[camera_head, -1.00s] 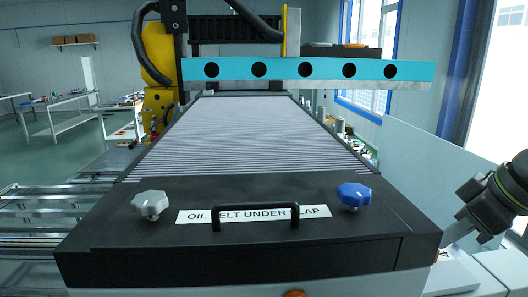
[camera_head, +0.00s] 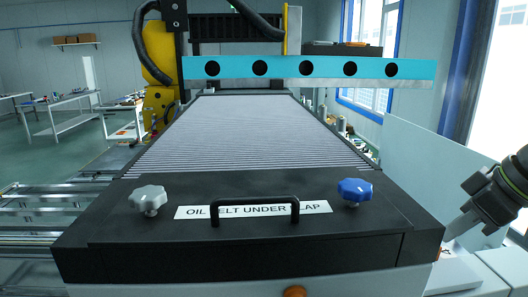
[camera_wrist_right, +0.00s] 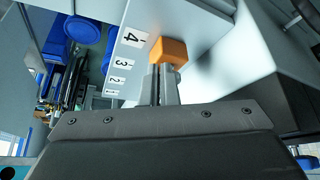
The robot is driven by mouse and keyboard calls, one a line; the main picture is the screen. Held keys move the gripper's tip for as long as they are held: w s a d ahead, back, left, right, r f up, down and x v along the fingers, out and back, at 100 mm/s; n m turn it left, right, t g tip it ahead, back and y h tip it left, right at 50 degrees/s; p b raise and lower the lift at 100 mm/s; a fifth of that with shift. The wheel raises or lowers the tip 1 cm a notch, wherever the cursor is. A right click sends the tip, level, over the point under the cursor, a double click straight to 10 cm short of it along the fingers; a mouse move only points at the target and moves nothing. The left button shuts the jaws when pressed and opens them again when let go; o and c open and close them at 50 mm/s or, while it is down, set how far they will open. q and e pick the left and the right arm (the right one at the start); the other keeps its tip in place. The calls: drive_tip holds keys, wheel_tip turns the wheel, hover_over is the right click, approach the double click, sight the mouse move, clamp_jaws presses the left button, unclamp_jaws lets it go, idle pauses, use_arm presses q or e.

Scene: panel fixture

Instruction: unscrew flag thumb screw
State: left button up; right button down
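A grey star-shaped knob (camera_head: 148,199) stands at the left of the black flap, and a blue star-shaped knob (camera_head: 355,191) at its right. No thing here can be surely told as a flag thumb screw. My right gripper (camera_head: 447,244) is low at the right, beside the black housing. In the right wrist view, its fingers (camera_wrist_right: 163,72) lie close together with their tips at an orange block (camera_wrist_right: 169,51). I cannot tell whether they grip it. My left gripper is out of view.
A black handle (camera_head: 255,203) rises from the flap over a white label reading "OIL BELT UNDER FLAP". A turquoise beam (camera_head: 305,69) crosses above the ribbed belt. In the right wrist view, a pale panel bears numbered labels (camera_wrist_right: 132,38) beside the orange block, with blue bins (camera_wrist_right: 83,32) beyond.

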drive_tip(key=shift+w+d+f+b, duration=0.1)
drive_tip(key=shift+d+f+b, duration=0.1)
drive_tip(key=shift+b, duration=0.15)
wheel_tip(320, 180, up, 6)
drive_tip(key=p, duration=0.5)
drive_tip(key=shift+s+r+p, duration=0.15)
drive_tip(key=shift+s+p, duration=0.05)
drive_tip(key=shift+p, duration=0.1)
